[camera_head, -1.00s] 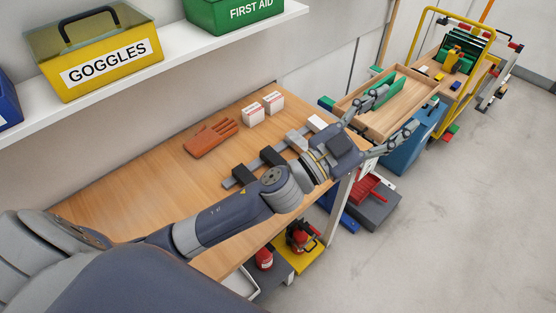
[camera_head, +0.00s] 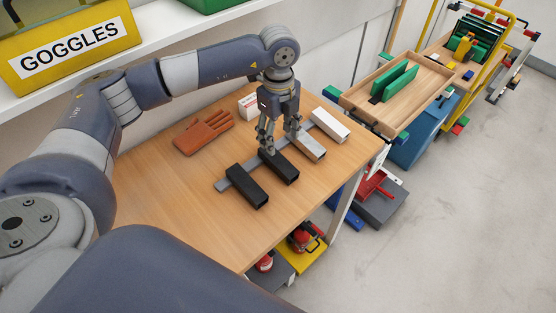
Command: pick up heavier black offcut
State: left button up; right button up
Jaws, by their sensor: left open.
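Two black offcuts lie on the workbench across a flat grey strip (camera_head: 222,186). One black offcut (camera_head: 248,187) is at the near left end; the other black offcut (camera_head: 281,167) lies to its right. I cannot tell by sight which is heavier. My left gripper (camera_head: 282,147) points down, open and empty, at the far end of the right-hand black offcut. One finger overlaps that offcut's far end in the picture; the other is near the grey offcut (camera_head: 310,147). Contact cannot be made out. A white offcut (camera_head: 329,125) lies farther right. My right gripper is not in view.
An orange glove (camera_head: 203,133) and a small white box (camera_head: 249,106) lie behind the offcuts on the workbench (camera_head: 180,210). A shelf with a yellow goggles box (camera_head: 70,50) hangs above. A wooden tray (camera_head: 410,105) stands to the right. The bench front is clear.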

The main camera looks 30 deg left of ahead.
aim_at(278, 159)
pick_arm(q)
notch_tip(278, 159, down, 5)
jog(key=shift+s+a+f+p, duration=0.1)
jog(key=shift+p, duration=0.65)
jog(key=shift+f+p, duration=0.25)
jog(key=shift+p, duration=0.05)
notch_tip(278, 159, down, 4)
jog(key=shift+s+r+p, duration=0.1)
jog(key=shift+r+p, duration=0.1)
jog(key=shift+p, duration=0.7)
jog(key=shift+f, duration=0.55)
jog(key=shift+r, duration=0.1)
grip_shut()
